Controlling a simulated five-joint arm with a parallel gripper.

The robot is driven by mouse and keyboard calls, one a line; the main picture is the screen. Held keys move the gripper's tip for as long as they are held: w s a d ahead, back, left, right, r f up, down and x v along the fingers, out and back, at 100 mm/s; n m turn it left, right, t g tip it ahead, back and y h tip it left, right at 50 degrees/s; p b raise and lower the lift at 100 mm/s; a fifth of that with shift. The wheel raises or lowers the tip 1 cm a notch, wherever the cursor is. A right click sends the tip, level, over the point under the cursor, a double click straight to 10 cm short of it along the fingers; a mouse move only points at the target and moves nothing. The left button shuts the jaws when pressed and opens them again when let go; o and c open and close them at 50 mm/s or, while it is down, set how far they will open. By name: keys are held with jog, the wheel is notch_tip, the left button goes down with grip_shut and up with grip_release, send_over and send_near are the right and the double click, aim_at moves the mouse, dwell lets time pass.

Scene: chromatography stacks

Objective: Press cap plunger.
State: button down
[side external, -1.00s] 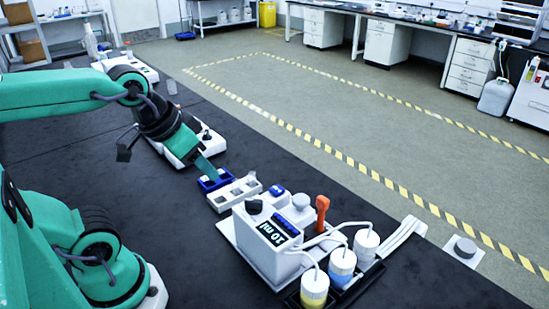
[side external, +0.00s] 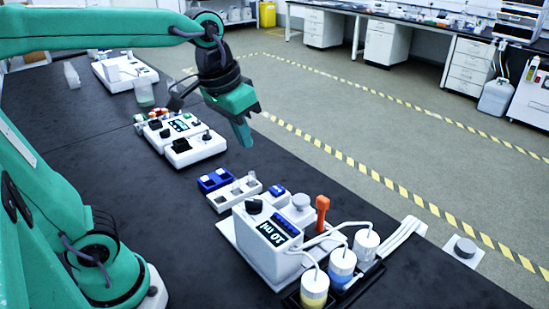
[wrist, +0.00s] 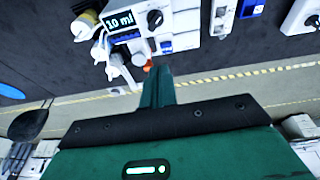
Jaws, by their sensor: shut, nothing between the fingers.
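My gripper (side external: 244,143) is shut and empty, raised above the far edge of the dark bench. It also shows in the wrist view (wrist: 158,78), its fingers together. The white dispenser (side external: 265,245) with a "10 ml" display stands in front of it, apart from it. A grey round cap (side external: 301,202) sits on a small white block beside the dispenser, near an upright orange lever (side external: 322,211). A grey round button (side external: 464,247) is on a white plate farther right. I cannot tell which of these is the cap plunger.
A blue holder (side external: 214,179) and a white rack (side external: 224,201) with small clear pieces lie left of the dispenser. Capped bottles (side external: 342,268) with tubes stand in a black tray at its right. White devices (side external: 194,147) stand farther back.

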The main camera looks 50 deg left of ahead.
jog(key=r+g, duration=0.1)
jog(key=g, duration=0.1)
send_over(299, 198)
jog(key=s+a, duration=0.2)
jog(key=shift+w+d+g, duration=0.3)
jog(key=shift+w+d, duration=0.45)
jog(key=shift+f, duration=0.15)
jog(key=f, duration=1.3)
jog(key=shift+w+d+f, duration=0.25)
jog(key=shift+w+f, duration=0.05)
jog(key=shift+f, duration=0.05)
jog(key=shift+f, duration=1.05)
notch_tip(299, 198, up, 14)
jog(key=shift+s+a+r, duration=0.2)
jog(key=shift+s+a, duration=0.05)
jog(key=shift+s, duration=0.05)
